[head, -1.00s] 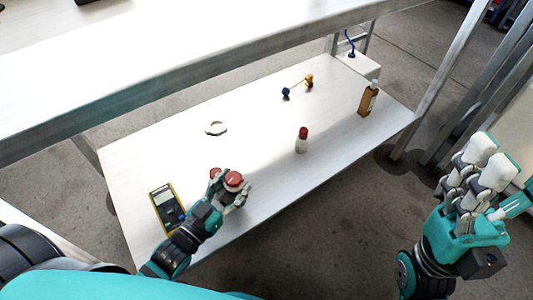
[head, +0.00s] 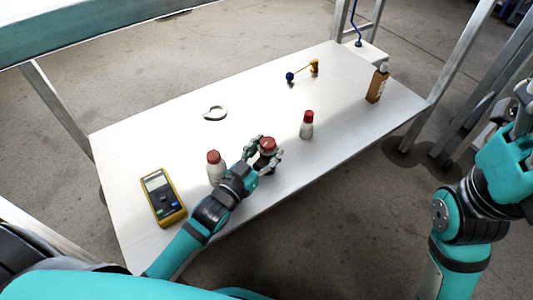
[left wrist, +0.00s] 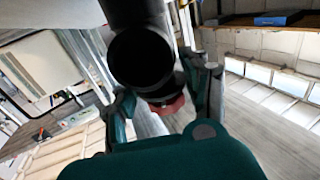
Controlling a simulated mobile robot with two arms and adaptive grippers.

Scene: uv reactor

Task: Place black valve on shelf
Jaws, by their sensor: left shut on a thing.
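My left gripper (head: 266,158) is shut on the black valve, a dark body with a red top (head: 268,144), low over the right front part of the lower white shelf (head: 250,110). I cannot tell whether the valve touches the shelf. In the left wrist view the black valve (left wrist: 141,58) shows its round dark opening and a red part below, between the fingers of the left gripper (left wrist: 165,100). My right gripper (head: 522,110) is at the right edge of the head view, partly cut off, away from the shelf.
A white red-capped bottle (head: 216,168) stands left of the left gripper, another (head: 307,125) to its right. A yellow meter (head: 162,196), white ring (head: 215,113), blue-and-yellow part (head: 303,72) and brown bottle (head: 377,84) are also on the shelf. An upper shelf (head: 75,35) is top left.

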